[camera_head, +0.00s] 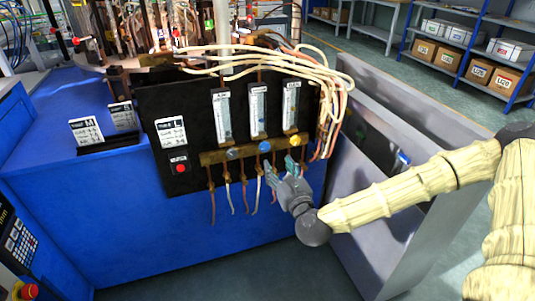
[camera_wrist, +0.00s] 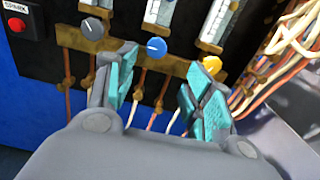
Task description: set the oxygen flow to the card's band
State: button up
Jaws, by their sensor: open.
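Three upright flow tubes with white labels stand on a black panel (camera_head: 190,105): left (camera_head: 222,117), middle (camera_head: 258,110) and right (camera_head: 290,105). Their labels and floats are too small to read. Below them, on a brass bar (camera_head: 212,158), are a grey knob (camera_head: 232,153), a blue knob (camera_head: 264,147) and a yellow knob (camera_head: 295,140). My gripper (camera_head: 281,169) is open and empty just below the bar. In the wrist view, the blue knob (camera_wrist: 157,47) shows beyond the gap between my teal fingertips (camera_wrist: 162,85), untouched. White cards (camera_head: 87,131) (camera_head: 123,116) stand at left, values unreadable.
A red button (camera_head: 180,168) sits under a white label left of the tubes. Pale hoses (camera_head: 325,80) loop down at the panel's right, close to my gripper. Thin hoses hang below the bar. A grey metal bin (camera_head: 375,190) stands to the right.

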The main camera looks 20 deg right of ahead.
aim_at(266, 149)
jog(key=w, duration=0.6)
jog(key=w+a, duration=0.1)
jog(key=w, duration=0.3)
jog(key=shift+w, duration=0.1)
